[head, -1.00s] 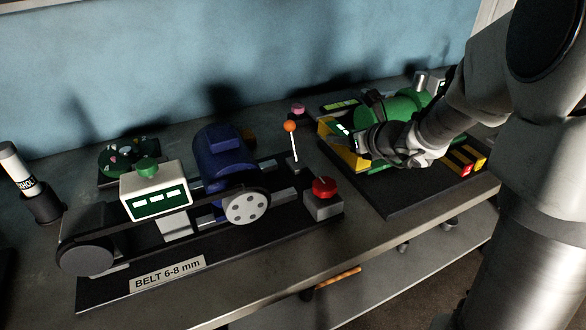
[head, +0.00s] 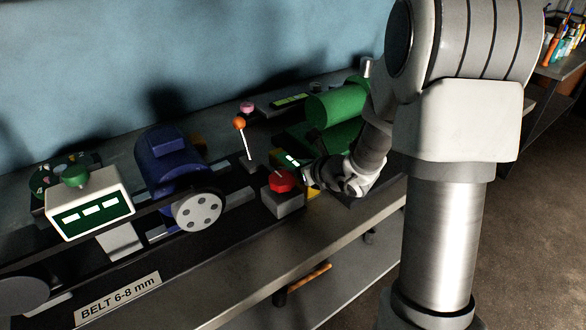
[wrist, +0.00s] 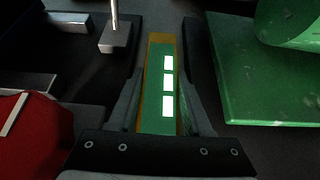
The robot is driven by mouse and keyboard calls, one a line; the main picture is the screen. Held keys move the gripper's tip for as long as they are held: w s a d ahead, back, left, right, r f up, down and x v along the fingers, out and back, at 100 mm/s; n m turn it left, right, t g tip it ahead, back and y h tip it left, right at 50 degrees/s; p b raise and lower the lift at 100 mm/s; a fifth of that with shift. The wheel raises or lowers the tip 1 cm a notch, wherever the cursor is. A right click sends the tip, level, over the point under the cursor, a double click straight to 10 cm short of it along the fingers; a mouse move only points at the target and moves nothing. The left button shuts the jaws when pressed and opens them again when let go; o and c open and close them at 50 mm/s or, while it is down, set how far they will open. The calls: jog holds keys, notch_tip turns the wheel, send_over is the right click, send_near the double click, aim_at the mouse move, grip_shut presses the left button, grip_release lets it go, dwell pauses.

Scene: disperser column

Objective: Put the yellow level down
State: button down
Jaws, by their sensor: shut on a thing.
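The yellow level (wrist: 153,85) is between my gripper's two fingers in the wrist view. It has yellow edges and a green face with three lit white windows. My gripper (wrist: 161,75) is shut on it. In the head view my gripper (head: 306,177) is just right of the red button, and part of the level's green face (head: 291,160) shows beside it. A bit of yellow shows below the fingers. My wrist and fingers hide much of the level there. I cannot tell whether it touches the surface below.
The red button (head: 283,181) on its grey box and the orange-knobbed lever (head: 239,124) stand close to the left of my gripper. The green motor (head: 340,108) is behind and right. The blue motor (head: 172,158) is farther left. The bench's front edge is near.

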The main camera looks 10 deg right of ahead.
jog(key=shift+r, duration=0.1)
jog(key=c, duration=0.6)
grip_release()
